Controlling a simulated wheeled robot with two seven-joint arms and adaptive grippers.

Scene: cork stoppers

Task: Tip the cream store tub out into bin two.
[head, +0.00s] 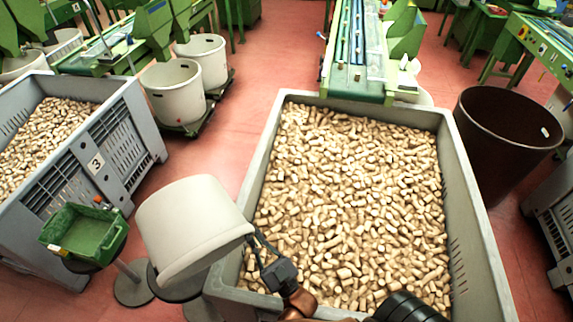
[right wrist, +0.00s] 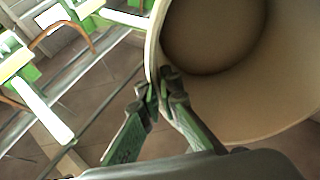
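The cream store tub (head: 190,225) is tipped well over in the head view, its rim toward the lower right and its closed end toward the upper left. It is at the left wall of the middle bin (head: 262,150), which is full of corks; no number shows on this bin. My right gripper (head: 256,243) is shut on the tub's rim. In the right wrist view the fingers (right wrist: 163,90) pinch the rim of the tub (right wrist: 240,125), and no corks show in the visible part of its inside. My left gripper is not in view.
A grey bin marked 3 (head: 95,163) with corks stands at the left. A green tray (head: 85,232) and round-based stands (head: 132,285) are beside the tub. A dark brown barrel (head: 500,140) stands right of the middle bin. Red floor is clear behind the tub.

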